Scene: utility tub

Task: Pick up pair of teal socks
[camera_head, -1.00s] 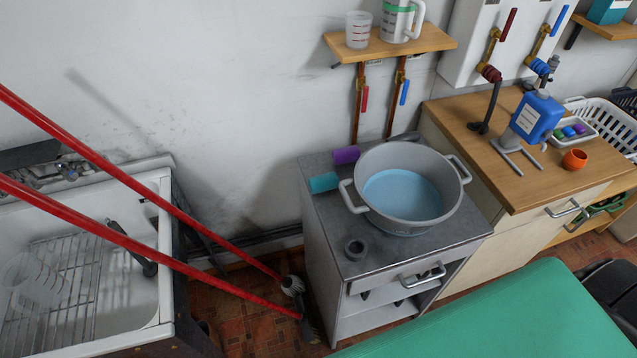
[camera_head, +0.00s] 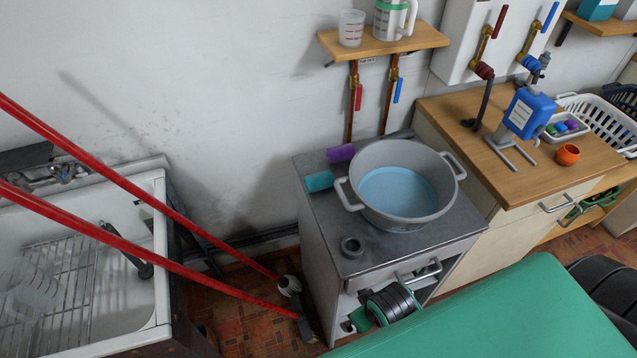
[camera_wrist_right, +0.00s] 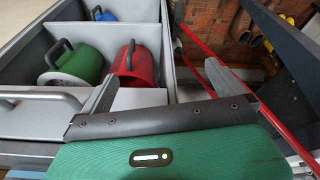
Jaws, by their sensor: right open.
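The teal roll (camera_head: 319,181), which looks like the pair of teal socks, lies at the left back of the grey cabinet top (camera_head: 400,248), beside the grey basin. A dark jointed part of my right arm shows in front of the cabinet in the head view, low and to the right of the socks; the fingertips cannot be made out there. In the right wrist view my right gripper (camera_wrist_right: 166,88) has its two grey fingers wide apart with nothing between them. The socks are not in the wrist view. My left gripper is not in view.
A purple roll (camera_head: 341,153) lies just behind the teal one. The grey basin (camera_head: 447,190) with blue water and a dark ring (camera_head: 353,246) also stand on the cabinet. Red poles (camera_head: 150,200) slant across the left. A red container (camera_wrist_right: 132,63) shows near the gripper fingers.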

